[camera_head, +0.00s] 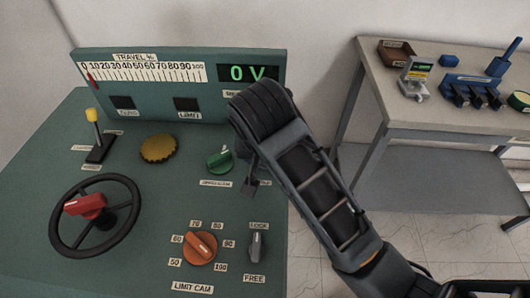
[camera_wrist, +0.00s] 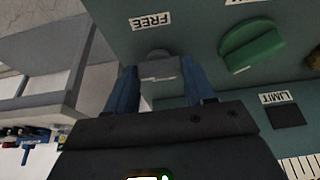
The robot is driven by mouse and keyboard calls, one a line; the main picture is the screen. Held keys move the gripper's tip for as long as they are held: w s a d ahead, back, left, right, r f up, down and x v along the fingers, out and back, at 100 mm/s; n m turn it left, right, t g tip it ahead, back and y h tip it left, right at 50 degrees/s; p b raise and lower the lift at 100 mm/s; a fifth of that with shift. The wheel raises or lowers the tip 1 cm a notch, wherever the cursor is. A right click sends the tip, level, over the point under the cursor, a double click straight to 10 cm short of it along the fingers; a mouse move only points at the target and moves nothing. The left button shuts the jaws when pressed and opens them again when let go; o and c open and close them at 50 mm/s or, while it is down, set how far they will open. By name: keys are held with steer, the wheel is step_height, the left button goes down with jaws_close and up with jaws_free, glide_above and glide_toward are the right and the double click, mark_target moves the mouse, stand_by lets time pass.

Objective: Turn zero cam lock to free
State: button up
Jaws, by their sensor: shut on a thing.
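The zero cam lock is a small grey knob (camera_wrist: 158,69) seen in the wrist view, beside a FREE label (camera_wrist: 151,21). My gripper (camera_wrist: 161,85) has its two blue-grey fingers on either side of the knob and is shut on it. Which way the knob points cannot be told, as the fingers cover much of it. In the head view my gripper (camera_head: 250,186) is right of the green knob (camera_head: 220,161), and my wrist hides the grey knob there. The green knob also shows right of my fingers in the wrist view (camera_wrist: 252,47).
An orange limit cam knob (camera_head: 200,247) and another grey LOCK/FREE knob (camera_head: 257,246) are below on the panel. A handwheel (camera_head: 132,216), lever (camera_head: 93,130) and yellow knob (camera_head: 158,148) are left. A display (camera_head: 248,73) stands behind; a side table (camera_head: 400,95) is right.

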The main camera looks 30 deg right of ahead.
steer(key=shift+w+r, duration=0.1)
stand_by(0.5)
steer(key=o, duration=1)
steer(key=shift+o, duration=0.2)
